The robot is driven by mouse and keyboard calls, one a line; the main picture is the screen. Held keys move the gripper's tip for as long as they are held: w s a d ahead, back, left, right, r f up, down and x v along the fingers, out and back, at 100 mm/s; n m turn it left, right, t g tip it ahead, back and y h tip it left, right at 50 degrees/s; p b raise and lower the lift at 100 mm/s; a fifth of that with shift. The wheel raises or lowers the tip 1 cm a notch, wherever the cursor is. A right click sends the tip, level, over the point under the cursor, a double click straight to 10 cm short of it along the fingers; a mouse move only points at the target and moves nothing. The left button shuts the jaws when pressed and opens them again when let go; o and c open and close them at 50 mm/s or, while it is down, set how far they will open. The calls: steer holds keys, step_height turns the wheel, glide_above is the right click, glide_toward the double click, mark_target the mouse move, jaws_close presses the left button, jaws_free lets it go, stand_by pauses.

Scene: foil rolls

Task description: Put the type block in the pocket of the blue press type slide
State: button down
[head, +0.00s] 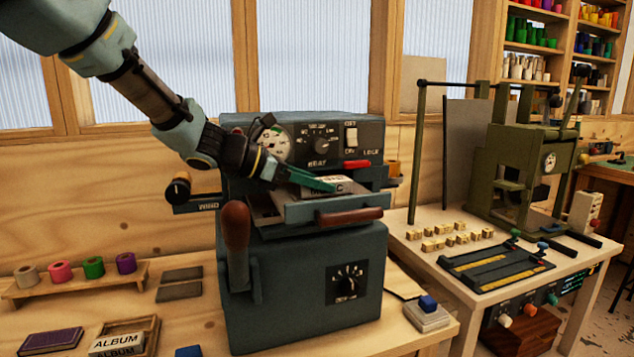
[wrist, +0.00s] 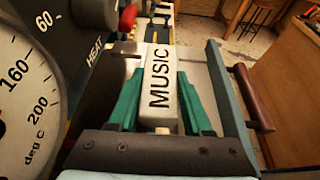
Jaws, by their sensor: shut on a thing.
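A pale type block marked MUSIC (wrist: 158,85) is between the two green fingers of my gripper (wrist: 160,108) in the wrist view. My gripper (head: 312,183) is shut on it in the head view, where the block (head: 334,186) is partly hidden by a finger. The blue press (head: 300,270) stands on the near bench. Its type slide (head: 325,208) is at the front, with a brown handle (head: 348,216). The block is at the slide, over or in its pocket. The pocket is hidden, so I cannot tell whether the block touches its floor.
The press's gauge (head: 275,142) and control panel stand close behind my gripper. A brown lever (head: 236,225) stands at the press's left. A tray with an ALBUM block (head: 117,343) and a rack of foil rolls (head: 75,275) are left. A green press (head: 525,165) stands right.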

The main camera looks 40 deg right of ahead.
steer(key=shift+f+b, duration=0.35)
steer(key=shift+f, duration=0.05)
steer(key=c, duration=0.8)
jaws_free()
steer(key=o, duration=0.5)
steer(key=shift+r, duration=0.1)
steer(key=v, duration=0.8)
steer(key=b+v, duration=0.1)
steer(key=v, duration=0.3)
steer(key=shift+r, duration=0.35)
